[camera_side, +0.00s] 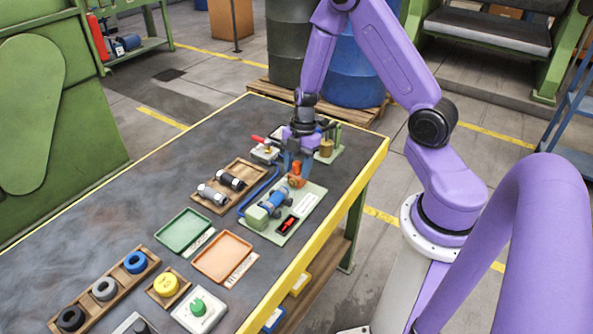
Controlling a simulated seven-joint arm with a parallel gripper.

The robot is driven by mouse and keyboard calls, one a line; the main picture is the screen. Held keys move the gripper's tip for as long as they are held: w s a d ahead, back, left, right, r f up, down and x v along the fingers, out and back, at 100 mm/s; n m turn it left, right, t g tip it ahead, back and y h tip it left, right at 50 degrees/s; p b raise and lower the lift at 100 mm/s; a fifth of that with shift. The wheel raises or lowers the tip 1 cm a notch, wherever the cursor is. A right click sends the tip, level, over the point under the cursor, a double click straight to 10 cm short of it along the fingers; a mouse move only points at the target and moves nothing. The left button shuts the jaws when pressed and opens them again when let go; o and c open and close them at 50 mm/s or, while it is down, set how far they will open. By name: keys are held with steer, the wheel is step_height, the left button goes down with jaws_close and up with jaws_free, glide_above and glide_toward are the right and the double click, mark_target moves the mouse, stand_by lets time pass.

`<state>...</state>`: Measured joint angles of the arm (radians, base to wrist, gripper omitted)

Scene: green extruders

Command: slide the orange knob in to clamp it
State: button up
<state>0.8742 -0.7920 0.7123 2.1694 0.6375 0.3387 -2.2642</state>
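The orange knob (296,180) stands at the far end of a pale green base plate (309,207) on the workbench. A blue cylinder (273,202) and a green block (257,217) lie in line with it on the same plate. My gripper (295,168) points down right at the knob, its fingers at or just above the knob's top. The fingers hide part of the knob's upper side. Whether they touch it or are closed on it is too small to tell.
A red-and-black switch (287,224) is on the plate. A wooden tray with grey-black cylinders (231,180) stands to the left. Green (184,230) and orange (222,257) trays lie nearer. A red-handled fixture (265,152) and a brass-coloured part (326,147) stand close behind my gripper.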

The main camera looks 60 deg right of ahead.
mark_target(292, 180)
steer(key=shift+c, duration=1.2)
steer(key=shift+a, duration=1.5)
steer(key=o, duration=0.4)
steer(key=shift+r, duration=0.1)
steer(key=shift+r, duration=4.2)
